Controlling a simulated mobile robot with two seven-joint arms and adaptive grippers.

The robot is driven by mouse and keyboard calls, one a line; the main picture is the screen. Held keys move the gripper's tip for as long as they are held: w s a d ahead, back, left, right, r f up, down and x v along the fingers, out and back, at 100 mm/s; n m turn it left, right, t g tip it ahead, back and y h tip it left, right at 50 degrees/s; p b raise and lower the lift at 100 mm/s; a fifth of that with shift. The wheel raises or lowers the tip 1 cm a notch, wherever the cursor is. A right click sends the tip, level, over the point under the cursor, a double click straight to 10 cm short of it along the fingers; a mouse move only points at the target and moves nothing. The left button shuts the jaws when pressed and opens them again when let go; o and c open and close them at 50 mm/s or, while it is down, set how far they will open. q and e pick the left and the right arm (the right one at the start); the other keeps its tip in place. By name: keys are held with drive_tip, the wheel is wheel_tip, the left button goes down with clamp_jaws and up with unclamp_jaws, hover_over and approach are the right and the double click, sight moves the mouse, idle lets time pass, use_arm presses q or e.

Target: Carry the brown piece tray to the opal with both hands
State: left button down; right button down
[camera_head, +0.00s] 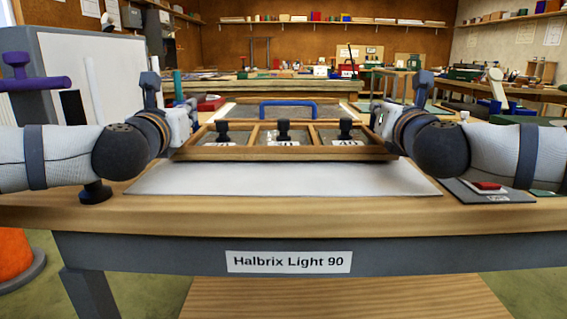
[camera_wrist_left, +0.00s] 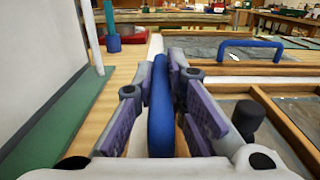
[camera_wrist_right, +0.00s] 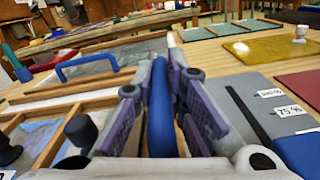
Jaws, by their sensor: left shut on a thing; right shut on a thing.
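The brown piece tray (camera_head: 285,153) is a wooden frame with three compartments in a row, each holding a dark-knobbed piece and a white number label. It looks level in the head view. My left gripper (camera_head: 188,120) is shut on the blue left handle (camera_wrist_left: 160,115) of the tray. My right gripper (camera_head: 384,120) is shut on the blue right handle (camera_wrist_right: 160,115). A pale flat sheet (camera_head: 285,179), perhaps the opal, lies on the bench in front of and partly below the tray. I cannot tell whether the tray touches it.
A blue bar handle (camera_head: 288,104) stands behind the tray. A white-faced grey panel (camera_head: 95,75) stands at the left. A red piece (camera_head: 487,186) lies on a grey board at the right. A yellow sheet (camera_wrist_right: 250,47) with a white knob lies farther right.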

sight(188, 151)
use_arm(q)
drive_tip(key=c, duration=1.9)
unclamp_jaws()
drive_tip(key=shift+f, duration=0.35)
use_arm(e)
drive_tip(key=c, duration=1.9)
unclamp_jaws()
drive_tip(key=shift+f, duration=0.4)
use_arm(q)
drive_tip(key=shift+o, duration=1.3)
drive_tip(key=shift+r, duration=0.1)
use_arm(e)
drive_tip(key=shift+o, duration=1.3)
drive_tip(key=shift+r, duration=0.15)
use_arm(q)
drive_tip(key=shift+r, duration=0.1)
drive_tip(key=o, duration=0.8)
drive_tip(key=shift+s, duration=0.1)
drive_tip(key=s, duration=1.1)
drive_tip(key=shift+s+a+f, duration=0.1)
drive_tip(key=shift+s+f, duration=0.15)
drive_tip(key=shift+s, duration=0.15)
